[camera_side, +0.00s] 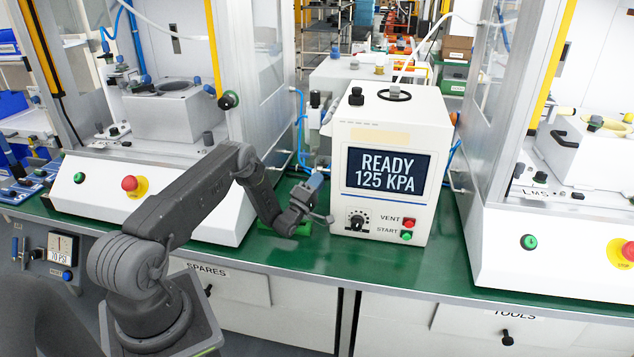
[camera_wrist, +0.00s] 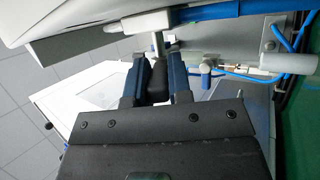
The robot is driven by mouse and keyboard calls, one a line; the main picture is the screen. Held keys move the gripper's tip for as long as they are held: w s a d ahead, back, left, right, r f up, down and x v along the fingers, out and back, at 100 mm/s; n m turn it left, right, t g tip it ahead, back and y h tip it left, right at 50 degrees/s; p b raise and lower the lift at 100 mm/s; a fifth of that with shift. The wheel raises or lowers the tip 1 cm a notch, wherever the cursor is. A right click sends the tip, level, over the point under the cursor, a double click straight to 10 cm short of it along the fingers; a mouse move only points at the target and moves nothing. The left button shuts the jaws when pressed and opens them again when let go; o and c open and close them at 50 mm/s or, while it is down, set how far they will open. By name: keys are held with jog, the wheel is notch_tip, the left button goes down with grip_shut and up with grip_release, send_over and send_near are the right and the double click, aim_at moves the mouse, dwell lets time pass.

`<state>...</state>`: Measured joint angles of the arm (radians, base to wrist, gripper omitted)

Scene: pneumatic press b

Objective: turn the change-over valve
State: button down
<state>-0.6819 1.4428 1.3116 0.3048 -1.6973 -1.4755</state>
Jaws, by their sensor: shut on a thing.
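The press unit is a white box (camera_side: 390,175) on the green bench, its screen reading READY 125 KPA. A thin metal stem (camera_wrist: 158,43) runs from the handle toward a pale fitting (camera_wrist: 140,23) with a blue hose. This looks like the change-over valve, but its full body and the handle's angle are hard to tell. In the side view the gripper hides the handle.
The box front has a black dial (camera_side: 357,220), a red VENT button (camera_side: 408,223) and a green START button (camera_side: 407,236). Blue hoses (camera_side: 301,130) run behind my gripper. White machines flank the box. The green bench (camera_side: 380,262) is clear in front.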

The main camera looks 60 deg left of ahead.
dwell(0.3)
jog(key=c, duration=1)
grip_release()
jog(key=shift+c, duration=0.2)
jog(key=v, duration=0.7)
jog(key=shift+s, duration=0.2)
jog(key=shift+d+f, duration=0.1)
jog(key=shift+f, duration=0.05)
